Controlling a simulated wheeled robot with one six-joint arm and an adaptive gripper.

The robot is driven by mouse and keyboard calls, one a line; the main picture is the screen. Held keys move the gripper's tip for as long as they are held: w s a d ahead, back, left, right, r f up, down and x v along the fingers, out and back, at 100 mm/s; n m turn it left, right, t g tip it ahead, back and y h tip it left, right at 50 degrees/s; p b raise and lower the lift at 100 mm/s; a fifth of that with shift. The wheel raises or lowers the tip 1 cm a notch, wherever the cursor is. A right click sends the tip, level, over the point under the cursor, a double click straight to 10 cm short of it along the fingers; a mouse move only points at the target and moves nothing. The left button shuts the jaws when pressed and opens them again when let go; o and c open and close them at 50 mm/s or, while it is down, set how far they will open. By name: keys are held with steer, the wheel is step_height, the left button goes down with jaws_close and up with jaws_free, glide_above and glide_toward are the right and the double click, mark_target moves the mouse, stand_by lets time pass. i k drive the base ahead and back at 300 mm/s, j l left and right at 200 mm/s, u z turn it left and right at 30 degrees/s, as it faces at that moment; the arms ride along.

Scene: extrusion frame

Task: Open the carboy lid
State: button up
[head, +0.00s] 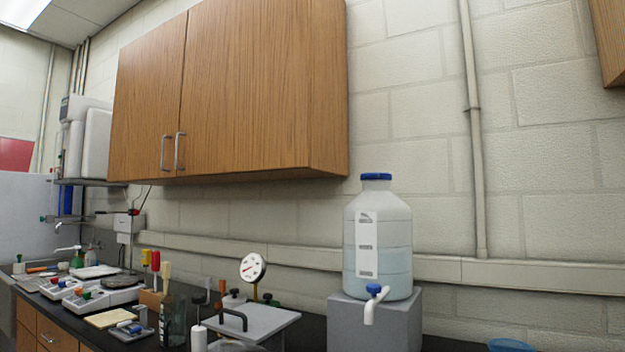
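A translucent white carboy (398,228) stands upright on a grey block at the right of the bench in the head view. Its blue lid (376,177) sits on the neck at the top. A white spigot (372,305) with a blue knob points out at the bottom front. The carboy holds pale liquid and has a white label on its front. My gripper is not in view.
The grey block (343,326) bears the carboy. A wooden wall cabinet (230,90) hangs to the upper left. A pressure gauge (253,267), brown bottle and several instruments crowd the bench at left.

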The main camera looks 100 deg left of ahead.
mark_target(369, 176)
steer(key=u, duration=3.05)
